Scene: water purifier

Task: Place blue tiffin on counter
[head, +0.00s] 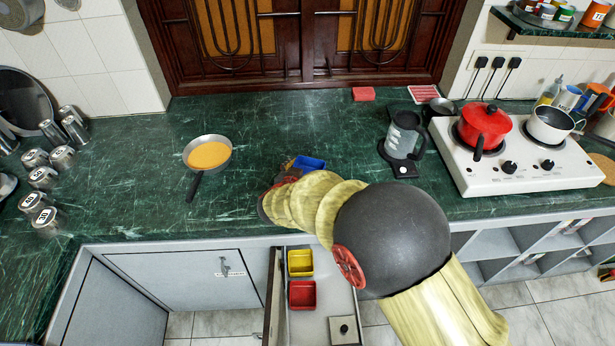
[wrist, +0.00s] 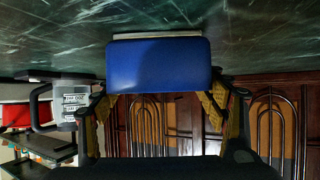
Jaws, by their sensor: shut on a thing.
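The blue tiffin (head: 309,163) is over the green marble counter (head: 265,125), in front of the wooden window, in the head view. In the wrist view the blue tiffin (wrist: 158,66) fills the top middle, its pale edge against the counter surface (wrist: 50,35). My gripper (wrist: 163,98) is shut on it, one finger at each side. In the head view my gripper (head: 290,171) is partly hidden by my own arm. The tiffin is at the counter surface or just above it; I cannot tell if it touches.
An open drawer (head: 317,325) below holds a yellow box (head: 300,263) and a red box (head: 302,295). The counter between pan and kettle is mostly clear.

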